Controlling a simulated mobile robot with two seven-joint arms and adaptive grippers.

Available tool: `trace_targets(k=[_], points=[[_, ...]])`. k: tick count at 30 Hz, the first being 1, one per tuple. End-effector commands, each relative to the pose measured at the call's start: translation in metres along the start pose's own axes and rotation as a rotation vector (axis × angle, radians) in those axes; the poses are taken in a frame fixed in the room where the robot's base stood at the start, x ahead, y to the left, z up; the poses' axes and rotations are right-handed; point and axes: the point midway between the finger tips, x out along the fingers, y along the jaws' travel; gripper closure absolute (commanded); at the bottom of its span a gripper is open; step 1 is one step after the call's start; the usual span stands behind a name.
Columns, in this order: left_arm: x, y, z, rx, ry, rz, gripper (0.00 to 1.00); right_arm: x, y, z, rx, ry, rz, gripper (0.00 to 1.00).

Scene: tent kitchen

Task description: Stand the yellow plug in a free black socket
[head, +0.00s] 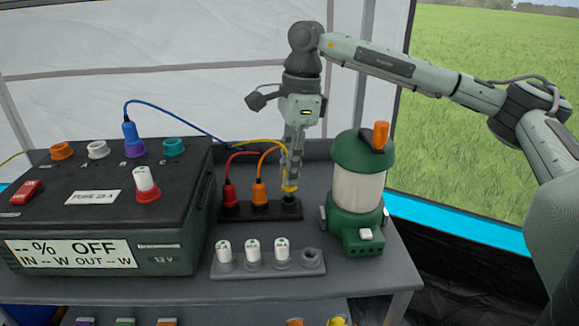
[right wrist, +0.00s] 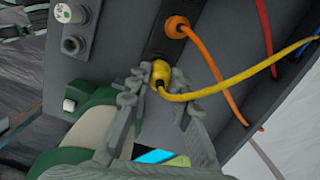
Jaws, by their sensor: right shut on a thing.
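My right gripper (head: 290,178) points down over the right end of the black socket strip (head: 246,213). It is shut on the yellow plug (head: 290,188), which also shows between the fingertips in the right wrist view (right wrist: 160,72). The plug is about upright at the right-hand socket, with its yellow cable running off to the back left. I cannot tell whether it is fully seated. The red plug (head: 229,191) and the orange plug (head: 259,192) stand in the other two sockets. My left gripper is not in view.
A green lantern (head: 358,178) stands close to the right of the gripper. In front, a grey holder (head: 267,268) carries white-capped pieces, its right place empty. A dark power box (head: 100,213) with a blue plug (head: 132,138) fills the left.

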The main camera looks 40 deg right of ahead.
Motion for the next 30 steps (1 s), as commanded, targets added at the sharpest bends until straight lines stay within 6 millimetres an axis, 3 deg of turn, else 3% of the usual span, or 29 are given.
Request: trace_targets(k=[30], points=[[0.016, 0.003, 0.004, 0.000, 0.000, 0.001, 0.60, 0.021, 0.000, -0.002, -0.001, 0.000, -0.001, 1.00]])
